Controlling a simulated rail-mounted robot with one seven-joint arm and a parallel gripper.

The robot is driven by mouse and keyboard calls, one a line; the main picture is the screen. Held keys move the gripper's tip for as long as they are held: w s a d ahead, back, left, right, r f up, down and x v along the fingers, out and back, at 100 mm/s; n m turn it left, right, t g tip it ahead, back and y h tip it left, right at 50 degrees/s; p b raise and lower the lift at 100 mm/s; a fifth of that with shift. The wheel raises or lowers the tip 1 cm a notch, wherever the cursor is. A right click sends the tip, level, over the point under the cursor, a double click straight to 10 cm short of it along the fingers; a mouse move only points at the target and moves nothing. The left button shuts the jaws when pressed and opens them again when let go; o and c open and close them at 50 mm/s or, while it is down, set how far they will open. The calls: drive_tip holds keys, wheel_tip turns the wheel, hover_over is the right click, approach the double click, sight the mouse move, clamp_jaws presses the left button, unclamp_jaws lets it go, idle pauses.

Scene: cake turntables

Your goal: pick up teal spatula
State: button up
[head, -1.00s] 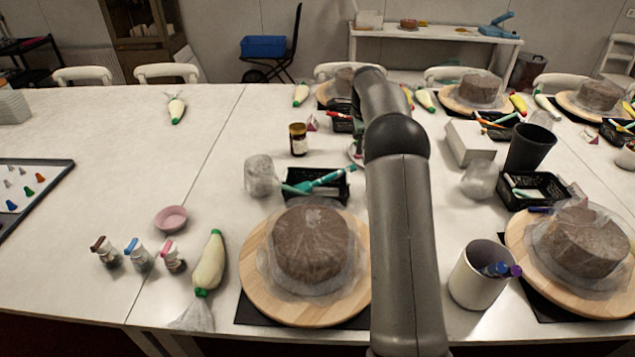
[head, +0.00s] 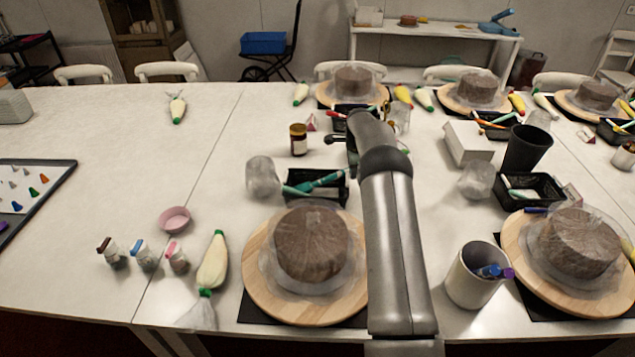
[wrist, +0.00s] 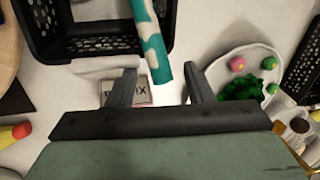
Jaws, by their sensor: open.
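In the head view the teal spatula (head: 322,181) lies slanted across a small black basket (head: 300,198) behind the nearest cake, its end over the basket's rim. In the wrist view a teal-and-white patterned handle (wrist: 149,40) sticks out of a black basket (wrist: 50,48), its end close to the gap between my fingers. I cannot tell for certain that it is the same spatula. My gripper (wrist: 160,84) is open, its two fingers apart with nothing held. In the head view it is mostly hidden behind my arm.
A white plate (wrist: 216,75) with green pieces and small balls lies right of my fingers. A small printed box (wrist: 140,92) is below them. A wrapped cake (head: 312,245) and a dark jar (head: 299,140) stand nearby.

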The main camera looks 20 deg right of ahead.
clamp_jaws()
